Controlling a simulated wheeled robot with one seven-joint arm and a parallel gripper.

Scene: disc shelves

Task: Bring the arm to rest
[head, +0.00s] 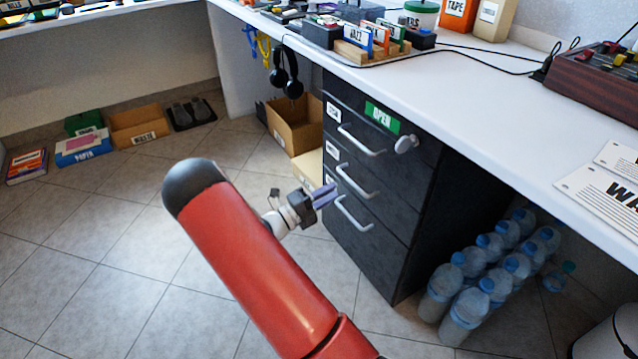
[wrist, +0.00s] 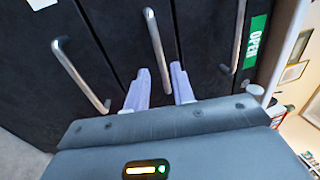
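My gripper (head: 325,196) is at the end of my red arm, in front of the black drawer cabinet (head: 383,237). In the wrist view its two pale purple fingers (wrist: 160,88) stand apart with nothing between them. The fingers point at the drawer fronts, near the middle drawer handle (wrist: 153,45). The head view shows this handle (head: 356,181) too, close to the right of the fingers. I cannot tell whether the fingers touch the cabinet. All the drawers look closed.
A white desk (head: 450,75) reaches over the cabinet. Several water bottles (head: 465,315) stand right of the cabinet. A cardboard box (head: 293,122) is left of it, under hanging headphones (head: 287,75). The tiled floor (head: 90,235) at left is mostly clear.

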